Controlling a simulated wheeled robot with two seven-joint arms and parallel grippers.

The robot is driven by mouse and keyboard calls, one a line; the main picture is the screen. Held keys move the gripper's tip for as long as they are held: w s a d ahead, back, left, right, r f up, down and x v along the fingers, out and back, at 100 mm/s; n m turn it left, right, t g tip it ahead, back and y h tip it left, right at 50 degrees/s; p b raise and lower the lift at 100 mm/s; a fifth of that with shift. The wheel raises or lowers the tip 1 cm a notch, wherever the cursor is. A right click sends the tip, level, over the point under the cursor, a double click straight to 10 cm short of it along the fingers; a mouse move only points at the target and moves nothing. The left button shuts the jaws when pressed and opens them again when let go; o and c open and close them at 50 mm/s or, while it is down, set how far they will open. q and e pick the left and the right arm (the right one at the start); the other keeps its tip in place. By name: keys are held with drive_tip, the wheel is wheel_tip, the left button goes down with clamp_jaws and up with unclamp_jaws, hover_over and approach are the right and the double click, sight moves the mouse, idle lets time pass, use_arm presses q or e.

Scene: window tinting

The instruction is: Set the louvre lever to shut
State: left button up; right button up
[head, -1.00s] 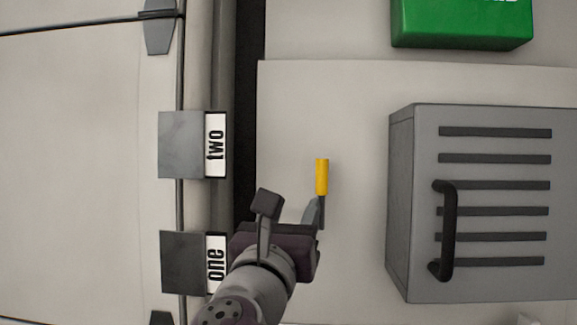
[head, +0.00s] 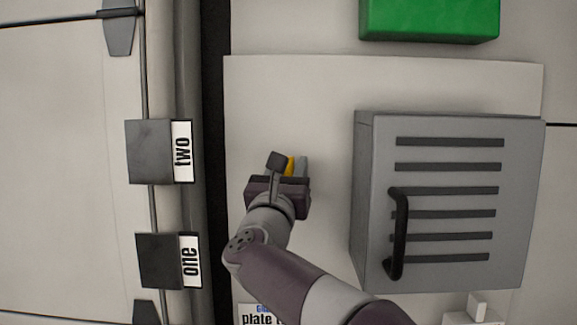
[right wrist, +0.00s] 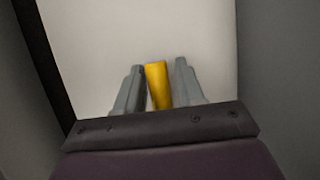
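The yellow lever handle (head: 290,166) stands out from the pale panel (head: 330,90), mostly hidden behind my right gripper in the head view. My right gripper (head: 288,161) is at the lever, with a finger on each side of it. In the right wrist view the yellow handle (right wrist: 158,84) lies between the two grey fingers of the right gripper (right wrist: 159,66). It is close to the left finger, and a narrow gap shows at the right finger. The lever's base is hidden. My left gripper is not in view.
A grey slatted box (head: 440,190) with a black handle (head: 398,235) stands to the right of the lever. A green box (head: 430,18) is above. Dark blocks labelled "two" (head: 150,152) and "one" (head: 165,261) are at the left. The panel above the lever is clear.

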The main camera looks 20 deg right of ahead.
drive_tip(key=shift+w+a, duration=0.1)
drive_tip(key=shift+a, duration=0.05)
clamp_jaws()
drive_tip(key=shift+f, duration=0.1)
drive_tip(key=shift+a+f+n+y+b, duration=0.15)
drive_tip(key=shift+a+n+y+b, duration=0.2)
drive_tip(key=shift+n+b, duration=0.45)
drive_tip(key=a+n+y+b, duration=0.2)
drive_tip(key=n, duration=0.2)
drive_tip(key=w+a+f+n+t+y+b, duration=0.1)
drive_tip(key=n+y+b, duration=0.1)
drive_tip(key=n, duration=0.1)
drive_tip(key=a+f+n+t+y+b, duration=0.1)
drive_tip(key=a+n+y+b, duration=0.1)
drive_tip(key=n, duration=0.2)
drive_tip(key=shift+w+a+f+n, duration=0.25)
drive_tip(key=shift+w+a+n, duration=0.05)
drive_tip(key=shift+w, duration=0.1)
drive_tip(key=shift+w+a+f+n+y+b, duration=0.15)
drive_tip(key=shift+a+f+n+y, duration=0.3)
drive_tip(key=shift+n, duration=0.4)
drive_tip(key=shift+a+f+n+y+b, duration=0.1)
drive_tip(key=shift+f+n+y, duration=0.15)
drive_tip(key=shift+n+y, duration=0.45)
drive_tip(key=shift+w+a+f+n+y+b, duration=0.15)
drive_tip(key=shift+a+f+n+y, duration=0.2)
drive_tip(key=shift+n, duration=0.6)
drive_tip(key=shift+f, duration=0.1)
